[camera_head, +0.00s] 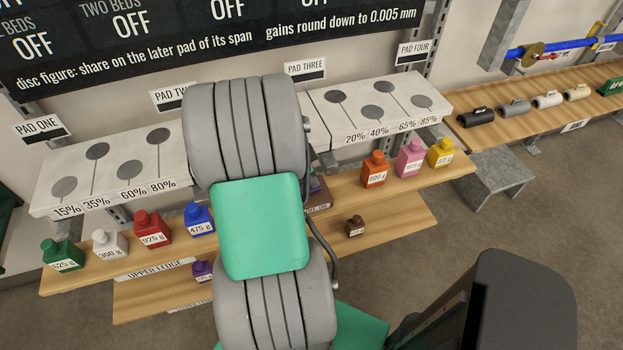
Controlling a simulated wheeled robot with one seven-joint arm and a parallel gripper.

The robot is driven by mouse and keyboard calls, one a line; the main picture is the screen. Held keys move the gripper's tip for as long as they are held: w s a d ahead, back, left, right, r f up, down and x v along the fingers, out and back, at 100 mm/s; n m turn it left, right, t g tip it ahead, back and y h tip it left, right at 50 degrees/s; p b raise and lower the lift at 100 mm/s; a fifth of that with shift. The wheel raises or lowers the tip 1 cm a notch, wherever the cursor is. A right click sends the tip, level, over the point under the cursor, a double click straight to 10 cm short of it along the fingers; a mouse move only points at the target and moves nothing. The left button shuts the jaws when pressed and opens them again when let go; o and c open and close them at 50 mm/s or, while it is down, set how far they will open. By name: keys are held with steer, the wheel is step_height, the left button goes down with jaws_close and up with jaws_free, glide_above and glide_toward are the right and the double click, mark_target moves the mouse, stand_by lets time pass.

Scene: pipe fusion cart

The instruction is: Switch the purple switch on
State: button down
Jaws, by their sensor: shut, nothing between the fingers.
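A small purple thing (316,188) shows just right of my arm, near the middle of the upper ledge. My arm hides most of it, so I cannot tell whether it is the purple switch or which way it is set. My grey and green arm fills the middle of the view. The fingertips of my gripper are not in view.
The upper ledge (345,192) carries several coloured bottles, including a red one (151,228) and an orange one (374,170). A purple bottle (202,270) and a brown bottle (355,226) stand on the lower ledge (400,225). White pads (385,85) lie behind.

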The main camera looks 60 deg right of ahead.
steer(key=shift+s+d+f+b, duration=0.1)
steer(key=shift+s+f+b, duration=0.05)
steer(key=shift+f+b, duration=0.4)
steer(key=shift+r+t+y, duration=0.3)
steer(key=shift+f, duration=0.1)
steer(key=shift+w+a, duration=0.6)
steer(key=shift+a, duration=0.15)
